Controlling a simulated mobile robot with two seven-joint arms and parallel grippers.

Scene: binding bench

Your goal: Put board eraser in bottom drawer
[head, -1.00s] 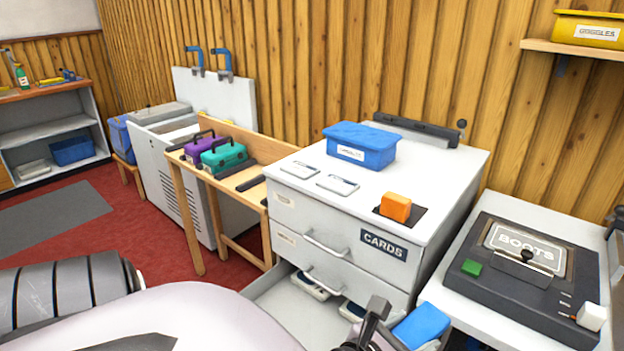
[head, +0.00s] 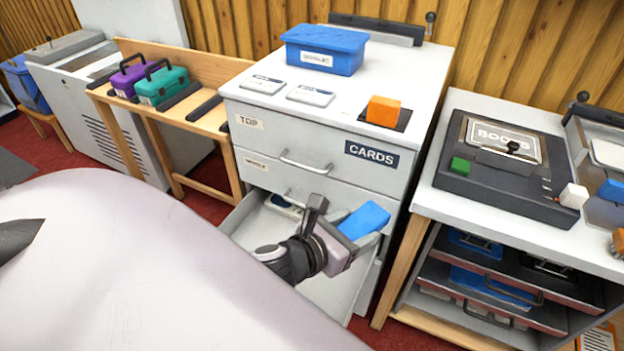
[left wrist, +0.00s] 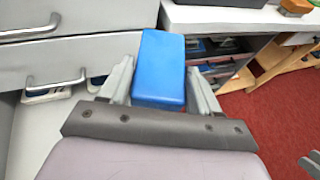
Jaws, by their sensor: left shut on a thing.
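The blue block (head: 364,220), which I take to be the board eraser, is held in my left gripper (head: 343,228). In the left wrist view the block (left wrist: 160,68) sits between the two fingers of the shut gripper (left wrist: 160,85). The bottom drawer (head: 246,226) of the white cabinet is pulled out, below the drawers labelled top and middle. The gripper and block appear above the right part of this drawer, close to the cabinet front. The arm hides part of the drawer's inside.
Pale items (head: 284,206) lie at the back of the open drawer. The cabinet top holds a blue bin (head: 325,50), two cards and an orange block (head: 383,111). The middle drawer handle (head: 306,162) sticks out above.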

